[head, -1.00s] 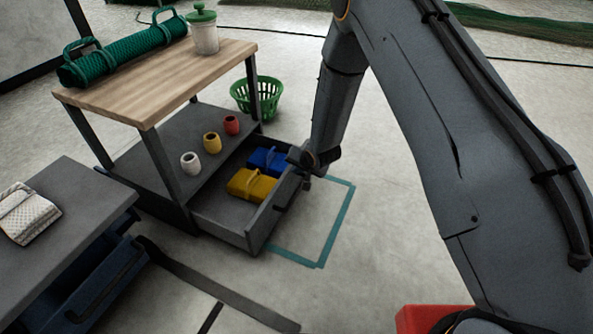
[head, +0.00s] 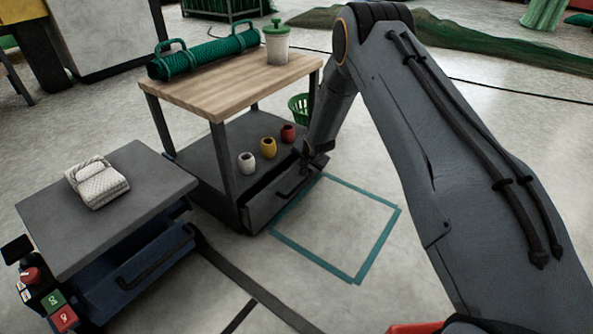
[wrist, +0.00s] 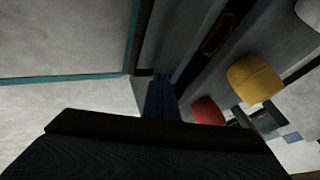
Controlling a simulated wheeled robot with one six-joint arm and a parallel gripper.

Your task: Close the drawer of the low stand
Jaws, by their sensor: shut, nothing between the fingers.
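The low stand has a wooden top (head: 240,75) and a dark lower shelf (head: 215,150). Its drawer (head: 283,200) sits under that shelf and stands out a little, with a narrow dark gap behind its front panel. In the wrist view a bit of a yellow thing (wrist: 218,35) shows inside that gap. My gripper (head: 317,162) is shut and empty at the right end of the drawer front, close against it; exact contact is hard to tell. Its fingers also show in the wrist view (wrist: 160,97).
White, yellow and red pots (head: 268,148) stand on the shelf. A green net roll (head: 205,55) and a lidded jar (head: 276,42) lie on top. A grey-topped cabinet (head: 150,200) with a blue drawer stands at left. A teal-outlined floor square (head: 340,230) is clear.

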